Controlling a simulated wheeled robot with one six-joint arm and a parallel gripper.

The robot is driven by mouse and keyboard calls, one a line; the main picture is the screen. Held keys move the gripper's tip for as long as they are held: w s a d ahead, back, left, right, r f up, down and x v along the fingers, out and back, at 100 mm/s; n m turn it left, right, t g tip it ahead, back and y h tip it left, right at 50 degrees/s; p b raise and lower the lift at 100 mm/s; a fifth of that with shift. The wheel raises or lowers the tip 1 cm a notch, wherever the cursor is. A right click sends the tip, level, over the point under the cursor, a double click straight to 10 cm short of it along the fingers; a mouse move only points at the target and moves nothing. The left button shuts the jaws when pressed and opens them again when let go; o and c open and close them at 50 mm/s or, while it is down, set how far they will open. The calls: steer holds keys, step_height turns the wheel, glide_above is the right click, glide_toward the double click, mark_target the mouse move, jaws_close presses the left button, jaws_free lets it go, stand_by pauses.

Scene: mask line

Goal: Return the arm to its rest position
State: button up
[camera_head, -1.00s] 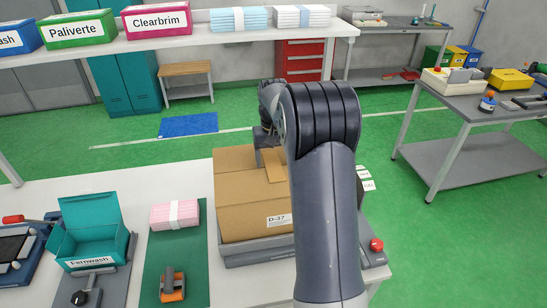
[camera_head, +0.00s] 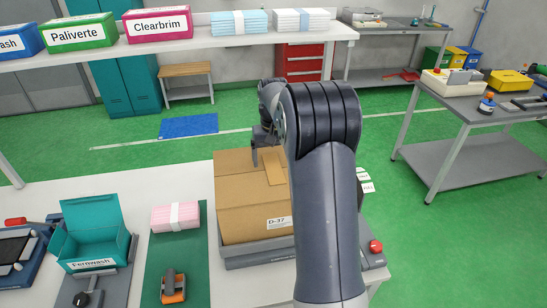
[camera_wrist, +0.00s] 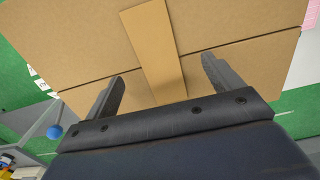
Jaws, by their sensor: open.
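My gripper (camera_wrist: 160,92) is open in the wrist view, its two fingers apart with nothing between them. Below it is the top of a brown cardboard box (camera_wrist: 230,25) with a strip of tape (camera_wrist: 155,45) across its seam. In the head view my arm rises in the middle and reaches over the box (camera_head: 250,205), which is labelled D-37. One gripper finger (camera_head: 255,157) shows just above the box's far part; the rest is hidden behind my arm. The box sits on a grey platform (camera_head: 258,256).
An open teal Fernwash box (camera_head: 92,245), a banded pink stack (camera_head: 175,216) and an orange-handled tool (camera_head: 173,286) lie left of the box. A red button (camera_head: 376,246) is at right. A shelf (camera_head: 200,41) with coloured boxes crosses above. Green floor lies beyond.

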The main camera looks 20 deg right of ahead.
steer(key=shift+r, duration=2.8)
steer(key=shift+f+b, duration=0.65)
steer(key=shift+f, duration=2.75)
steer(key=shift+r, duration=0.1)
